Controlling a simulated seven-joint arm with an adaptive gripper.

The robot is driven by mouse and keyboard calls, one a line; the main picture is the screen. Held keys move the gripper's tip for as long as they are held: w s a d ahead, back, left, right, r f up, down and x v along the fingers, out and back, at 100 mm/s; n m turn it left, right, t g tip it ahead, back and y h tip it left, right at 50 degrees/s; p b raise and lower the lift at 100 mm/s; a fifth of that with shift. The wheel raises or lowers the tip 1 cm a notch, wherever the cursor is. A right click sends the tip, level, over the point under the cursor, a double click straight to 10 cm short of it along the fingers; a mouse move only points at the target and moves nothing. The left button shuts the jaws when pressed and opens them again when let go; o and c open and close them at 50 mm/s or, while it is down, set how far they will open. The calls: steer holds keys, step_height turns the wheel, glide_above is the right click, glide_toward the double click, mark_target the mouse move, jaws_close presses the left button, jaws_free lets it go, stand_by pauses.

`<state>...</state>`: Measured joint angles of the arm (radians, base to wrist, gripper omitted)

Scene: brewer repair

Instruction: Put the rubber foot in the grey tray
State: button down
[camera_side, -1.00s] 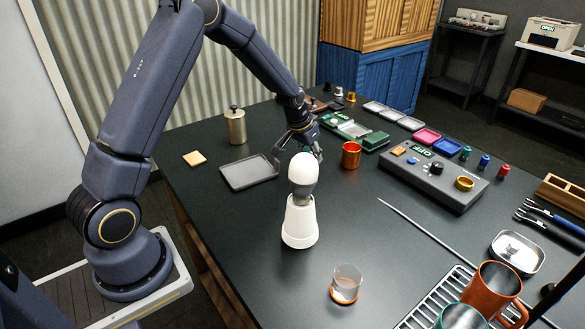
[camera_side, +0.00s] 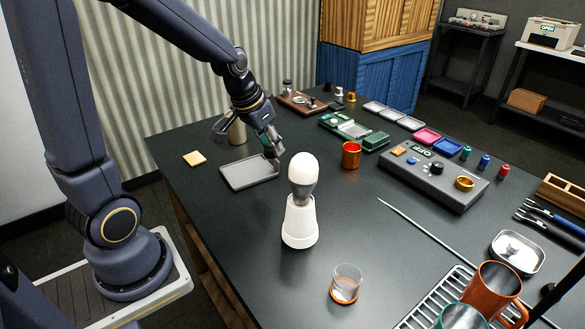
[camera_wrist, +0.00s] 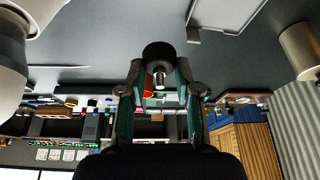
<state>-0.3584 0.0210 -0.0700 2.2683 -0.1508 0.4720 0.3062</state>
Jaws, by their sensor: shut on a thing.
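The rubber foot (camera_wrist: 158,56) is a short black cylinder with a metal stud. In the wrist view it sits between the fingertips of my gripper (camera_wrist: 160,78), which is shut on it. In the side view my gripper (camera_side: 272,150) is above the table near the right edge of the grey tray (camera_side: 238,183); the foot is too small and dark there to make out clearly. The tray is a shallow, dark grey rectangle and looks empty. Part of it also shows at the top of the wrist view (camera_wrist: 216,32).
A white-topped bulb-shaped thing on a white stand (camera_side: 300,225) stands right of the tray, near the gripper. A metal flask (camera_side: 237,132) stands behind the tray. An orange cup (camera_side: 350,156) is further right. A tan square (camera_side: 194,159) lies left of the tray.

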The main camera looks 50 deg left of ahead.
steer(key=s+a+r+n+y, duration=0.1)
steer(key=s+a+n, duration=0.1)
steer(key=s, duration=0.5)
steer(key=s+a+r+n, duration=0.1)
steer(key=s+a, duration=0.2)
steer(key=s, duration=0.3)
glide_toward(252, 169)
steer(key=shift+w+a+f, duration=0.1)
steer(key=shift+w+f, duration=0.7)
steer(key=shift+w, duration=0.05)
steer(key=shift+w+a+f, duration=0.1)
steer(key=shift+w+f, duration=0.05)
steer(key=shift+f, duration=0.1)
steer(key=shift+w+f, duration=0.15)
steer(key=shift+f, duration=1.5)
steer(key=shift+f, duration=0.1)
steer(key=c, duration=0.8)
jaws_free()
